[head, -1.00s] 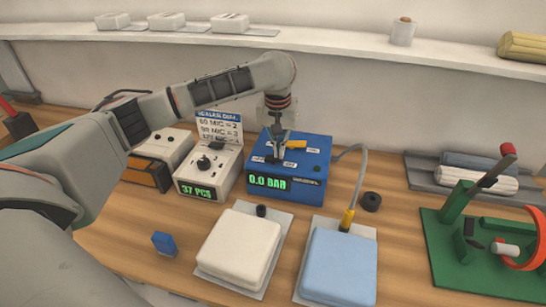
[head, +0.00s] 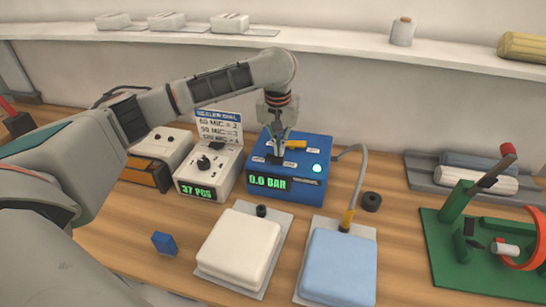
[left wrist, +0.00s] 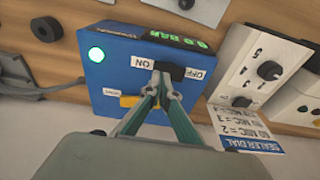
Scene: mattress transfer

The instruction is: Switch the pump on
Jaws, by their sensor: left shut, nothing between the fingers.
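The pump is a blue box (head: 340,165) on the wooden bench, with a green display (head: 268,182) reading 0.0 BAR. A round lamp (head: 317,168) on its top glows pale green; it also glows in the left wrist view (left wrist: 96,55). My left gripper (head: 277,154) is shut and empty, pointing down at the pump's top. In the left wrist view its fingertips (left wrist: 161,72) are at a black switch (left wrist: 180,72) beside the ON and OFF labels, partly hiding it. Contact is hard to tell. A yellow handle (left wrist: 130,101) lies close by. My right gripper is out of view.
A grey box (head: 210,170) with a dial and a 37 PCS display stands left of the pump. A grey hose (head: 360,180) runs to the blue mattress (head: 340,265). A white mattress (head: 240,245) and a green fixture (head: 470,240) are also on the bench.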

